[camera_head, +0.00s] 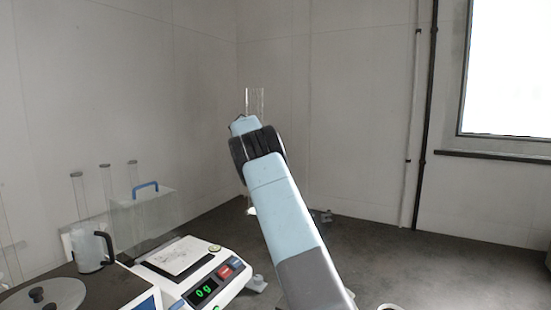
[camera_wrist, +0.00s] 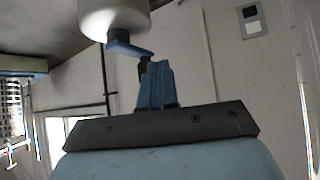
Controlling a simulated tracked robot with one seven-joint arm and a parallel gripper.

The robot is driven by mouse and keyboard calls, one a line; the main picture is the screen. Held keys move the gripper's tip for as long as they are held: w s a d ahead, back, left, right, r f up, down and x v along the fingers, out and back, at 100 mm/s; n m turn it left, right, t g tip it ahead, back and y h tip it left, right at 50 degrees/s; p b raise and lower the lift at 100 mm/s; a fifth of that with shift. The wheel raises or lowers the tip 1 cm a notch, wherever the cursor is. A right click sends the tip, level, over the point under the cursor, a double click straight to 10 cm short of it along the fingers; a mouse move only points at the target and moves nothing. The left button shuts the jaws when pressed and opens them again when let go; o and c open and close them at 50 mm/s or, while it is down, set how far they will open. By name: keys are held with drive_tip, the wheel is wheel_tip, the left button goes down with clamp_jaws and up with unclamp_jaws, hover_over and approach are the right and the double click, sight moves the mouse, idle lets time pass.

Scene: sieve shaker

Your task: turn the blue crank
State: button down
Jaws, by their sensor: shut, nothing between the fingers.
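The blue crank (camera_wrist: 130,48) shows in the wrist view, attached under a white rounded housing (camera_wrist: 112,16). Its arm slants down to the right to a dark handle (camera_wrist: 144,68). My gripper (camera_wrist: 157,66) is shut and empty, with its blue fingers upright beside the handle, on its right in the picture. I cannot tell whether the fingers touch the handle. In the head view my arm hides the gripper, and I cannot make out the crank there.
In the head view, a balance (camera_head: 196,270) reading 0 g stands at lower left. Near it are a jug (camera_head: 90,249), a clear box with a blue handle (camera_head: 143,215) and several clear cylinders. A clear tube (camera_head: 255,102) rises behind my arm. Floor on the right looks mostly free.

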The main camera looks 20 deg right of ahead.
drive_tip(key=w+a+r, duration=0.1)
drive_tip(key=a+r, duration=0.6)
drive_tip(key=a, duration=0.3)
drive_tip(key=s+d+r+n+y, duration=0.2)
drive_tip(key=s+r, duration=0.1)
drive_tip(key=s, duration=0.3)
drive_tip(key=s+d+r+n+y, duration=0.1)
drive_tip(key=s+r, duration=0.3)
drive_tip(key=s, duration=0.3)
drive_tip(key=s+a+r+n+t+y, duration=0.1)
drive_tip(key=s+a+n+t+y, duration=0.2)
drive_tip(key=s, duration=1.3)
drive_tip(key=s+a+f+n+y, duration=0.1)
drive_tip(key=s+a+f+n, duration=0.2)
drive_tip(key=s, duration=0.8)
drive_tip(key=s+a+f+n+y, duration=0.1)
drive_tip(key=s+a+f+n, duration=0.2)
drive_tip(key=s+a+f, duration=0.2)
drive_tip(key=s+a+f+n+y, duration=0.1)
drive_tip(key=s+a+f+n, duration=0.2)
drive_tip(key=s+f, duration=0.6)
drive_tip(key=s+a, duration=0.1)
drive_tip(key=s, duration=0.9)
drive_tip(key=shift+s, duration=0.25)
